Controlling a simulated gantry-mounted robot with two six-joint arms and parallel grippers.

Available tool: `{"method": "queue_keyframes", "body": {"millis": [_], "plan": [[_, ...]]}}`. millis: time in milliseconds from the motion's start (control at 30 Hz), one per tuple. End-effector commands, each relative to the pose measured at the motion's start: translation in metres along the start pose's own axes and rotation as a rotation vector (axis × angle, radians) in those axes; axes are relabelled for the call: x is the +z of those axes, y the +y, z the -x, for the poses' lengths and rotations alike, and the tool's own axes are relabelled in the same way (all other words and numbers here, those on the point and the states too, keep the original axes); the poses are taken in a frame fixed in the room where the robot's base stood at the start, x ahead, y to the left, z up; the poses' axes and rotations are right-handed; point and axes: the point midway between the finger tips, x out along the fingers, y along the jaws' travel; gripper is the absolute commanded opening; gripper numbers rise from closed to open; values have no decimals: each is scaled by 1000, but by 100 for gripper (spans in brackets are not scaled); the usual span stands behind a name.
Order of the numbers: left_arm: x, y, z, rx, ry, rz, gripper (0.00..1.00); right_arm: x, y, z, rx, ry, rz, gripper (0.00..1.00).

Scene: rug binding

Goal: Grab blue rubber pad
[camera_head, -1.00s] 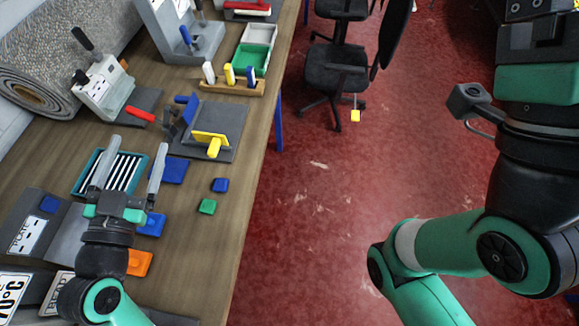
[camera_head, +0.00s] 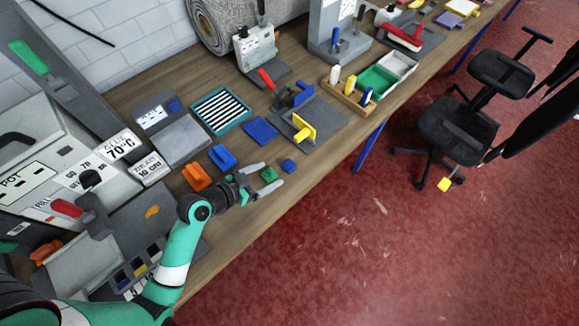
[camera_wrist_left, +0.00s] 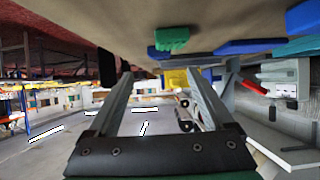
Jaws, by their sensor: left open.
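My left gripper (camera_head: 272,178) is open and empty near the table's front edge, with its fingers pointing right. A small green block (camera_head: 269,174) shows between its fingertips; I cannot tell the height between them. A small blue pad (camera_head: 289,166) lies just beyond the fingertips. A larger flat blue square (camera_head: 260,130) lies further back, and a blue block with a raised part (camera_head: 222,157) lies left of the gripper. In the left wrist view the picture is inverted, with the green block (camera_wrist_left: 171,38) and blue pieces (camera_wrist_left: 250,46) along the tabletop. The right gripper is out of view.
An orange block (camera_head: 196,177) lies left of the gripper. A teal striped tray (camera_head: 221,111) and a grey plate with a yellow-handled tool (camera_head: 304,128) stand behind. A rug roll (camera_head: 210,25) is at the back.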

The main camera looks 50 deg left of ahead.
Motion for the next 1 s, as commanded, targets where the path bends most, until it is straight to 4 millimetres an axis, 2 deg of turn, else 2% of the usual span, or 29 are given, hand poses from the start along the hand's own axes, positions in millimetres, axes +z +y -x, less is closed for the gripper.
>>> {"method": "queue_keyframes", "body": {"millis": [100, 367, 600, 700, 900, 1000], "plan": [[0, 1, -21, 2, 1, -2, 86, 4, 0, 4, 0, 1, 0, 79], [0, 0, -33, 0, 2, -2, 86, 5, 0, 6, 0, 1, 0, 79], [3, 0, -73, 1, 2, -2, 86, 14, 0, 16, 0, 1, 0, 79], [2, 0, -80, 0, 1, -2, 86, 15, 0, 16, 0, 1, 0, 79], [2, 0, -79, -1, 1, -1, 86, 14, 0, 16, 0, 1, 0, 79], [2, 0, -79, -1, 1, -1, 68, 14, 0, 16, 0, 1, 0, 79]]}}
